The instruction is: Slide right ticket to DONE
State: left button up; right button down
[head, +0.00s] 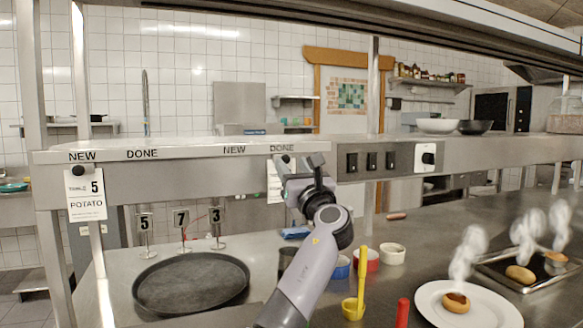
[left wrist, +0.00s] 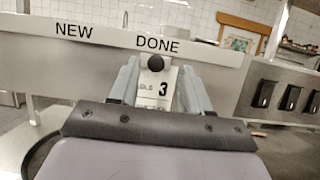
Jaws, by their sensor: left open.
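The right ticket (left wrist: 162,88) is a white card with a 3, hung by a black knob (left wrist: 155,63) under the right DONE label (left wrist: 158,44) on the metal rail (left wrist: 215,68). In the head view, the ticket (head: 272,186) is partly hidden by my left gripper (head: 294,165). In the left wrist view, my left gripper (left wrist: 157,76) is open, with one finger on each side of the ticket and knob. Contact cannot be told. The right NEW label (head: 234,150) has no ticket under it. My right gripper is not in view.
The left ticket (head: 86,200), reading 5 and POTATO, hangs under the left NEW label (head: 82,156). Below the rail are several number stands (head: 182,222), a dark round tray (head: 191,283) and small bowls (head: 392,254). Switches (head: 371,162) sit right of the labels.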

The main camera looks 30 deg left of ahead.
pick_arm(q)
jog(key=b+v, duration=0.1)
jog(key=v, duration=0.4)
jog(key=shift+s+d+f, duration=0.1)
jog(key=shift+s+d, duration=0.05)
jog(key=shift+d, duration=0.1)
dwell(0.3)
